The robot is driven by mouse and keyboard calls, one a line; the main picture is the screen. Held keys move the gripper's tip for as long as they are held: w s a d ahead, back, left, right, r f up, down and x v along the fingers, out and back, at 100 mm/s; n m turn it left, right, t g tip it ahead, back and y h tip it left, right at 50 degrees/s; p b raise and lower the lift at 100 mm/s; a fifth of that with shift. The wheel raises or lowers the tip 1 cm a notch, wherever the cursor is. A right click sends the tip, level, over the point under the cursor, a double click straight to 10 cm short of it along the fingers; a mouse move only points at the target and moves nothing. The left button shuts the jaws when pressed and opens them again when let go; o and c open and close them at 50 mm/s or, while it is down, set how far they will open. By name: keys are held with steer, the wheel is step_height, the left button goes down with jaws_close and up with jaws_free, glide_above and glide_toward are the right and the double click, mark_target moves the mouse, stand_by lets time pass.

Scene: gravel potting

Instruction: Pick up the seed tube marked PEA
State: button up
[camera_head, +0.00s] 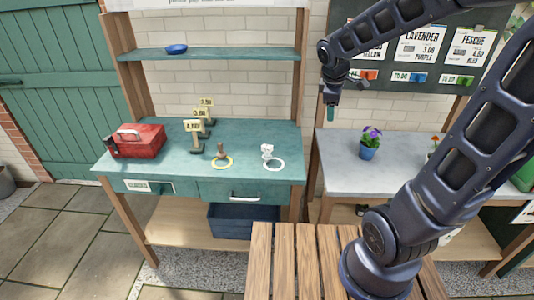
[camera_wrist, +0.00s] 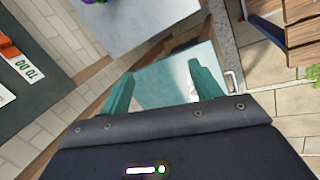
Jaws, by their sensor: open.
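I cannot make out a seed tube marked PEA in either view. My gripper (camera_head: 331,112) hangs in the air in front of the tiled wall, above the gap between the teal table and the grey table. In the wrist view, the two teal fingers of my gripper (camera_wrist: 160,76) are apart with nothing held between them. The teal table top (camera_wrist: 160,85) shows beyond them, farther off.
A blue bowl (camera_head: 176,49) sits on the shelf. A potted purple flower (camera_head: 369,143) stands on the grey table (camera_head: 340,165).

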steer(key=w+a+f+n, duration=0.5)
steer(key=a+f+n, duration=0.3)
steer(key=a, duration=0.4)
steer(key=n, duration=0.9)
glide_toward(267, 147)
step_height(267, 147, down, 2)
steer(key=x, duration=0.3)
steer(key=a+x, duration=0.1)
steer(key=x, duration=0.1)
steer(key=shift+w+d+f, duration=0.2)
steer(key=shift+f, duration=0.1)
steer(key=shift+w+d+x, duration=0.2)
steer(key=shift+x, duration=1.2)
steer(key=shift+w+d+x, duration=0.15)
steer(key=shift+d+x, duration=0.05)
steer(key=shift+x, duration=1.15)
steer(key=shift+r, duration=0.25)
steer(key=c, duration=1.1)
